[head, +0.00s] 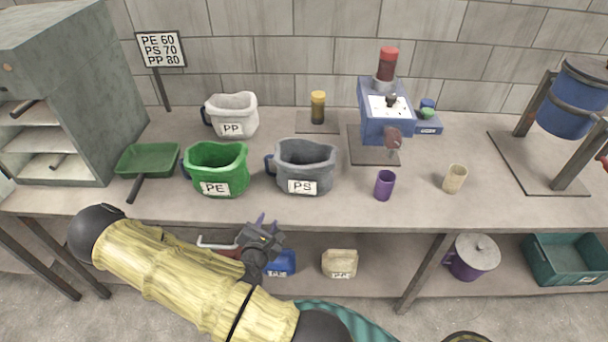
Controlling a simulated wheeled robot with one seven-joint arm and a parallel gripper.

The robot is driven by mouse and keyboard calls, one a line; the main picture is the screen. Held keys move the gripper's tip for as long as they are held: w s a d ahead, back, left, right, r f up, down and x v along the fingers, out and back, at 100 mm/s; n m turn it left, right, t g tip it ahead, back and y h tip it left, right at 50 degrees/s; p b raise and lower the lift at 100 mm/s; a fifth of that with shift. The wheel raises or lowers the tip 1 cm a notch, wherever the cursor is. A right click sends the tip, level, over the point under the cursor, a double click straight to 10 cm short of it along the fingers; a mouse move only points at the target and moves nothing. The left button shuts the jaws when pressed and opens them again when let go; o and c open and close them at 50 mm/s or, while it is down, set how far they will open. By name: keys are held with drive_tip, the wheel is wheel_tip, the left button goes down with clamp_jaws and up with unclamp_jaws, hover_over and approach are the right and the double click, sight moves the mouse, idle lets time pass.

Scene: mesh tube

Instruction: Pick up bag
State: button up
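No thing in the head view is plainly a bag. The closest in shape are a small beige packet-like container (339,263) on the lower shelf, labelled apparently PP, and a blue labelled one (281,264) left of it, partly hidden by my gripper. Whether these are bags I cannot tell. My gripper (266,223) is in front of the bench's front edge, above and left of the blue container. Its two purple fingertips look apart, with nothing seen between them. My yellow-sleeved arm crosses the lower left and hides part of the shelf.
On the bench (320,212) stand a green PE jug (216,168), a grey PS jug (305,167), a white PP jug (231,113), a purple cup (384,185), a beige cup (454,178) and a blue machine (386,107). A purple pot (473,257) and teal crate (567,259) are below.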

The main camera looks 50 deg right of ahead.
drive_tip(key=n+t, duration=0.1)
drive_tip(key=n, duration=0.1)
drive_tip(key=r+n+t, duration=0.1)
drive_tip(key=n+t, duration=0.1)
drive_tip(key=n, duration=0.1)
drive_tip(key=r+n+t, duration=0.1)
drive_tip(key=n, duration=0.2)
drive_tip(key=shift+w+d+r+t+h, duration=0.1)
drive_tip(key=shift+w+r+t+h, duration=0.05)
drive_tip(key=shift+w+t+h, duration=0.2)
drive_tip(key=p, duration=0.2)
approach(267, 169)
drive_tip(key=x, duration=0.2)
drive_tip(key=shift+w+d+r, duration=0.1)
drive_tip(key=shift+w+d, duration=0.15)
drive_tip(key=shift+w, duration=0.05)
drive_tip(key=shift+d, duration=0.1)
drive_tip(key=shift+p+x, duration=0.65)
drive_tip(key=shift+x, duration=2.2)
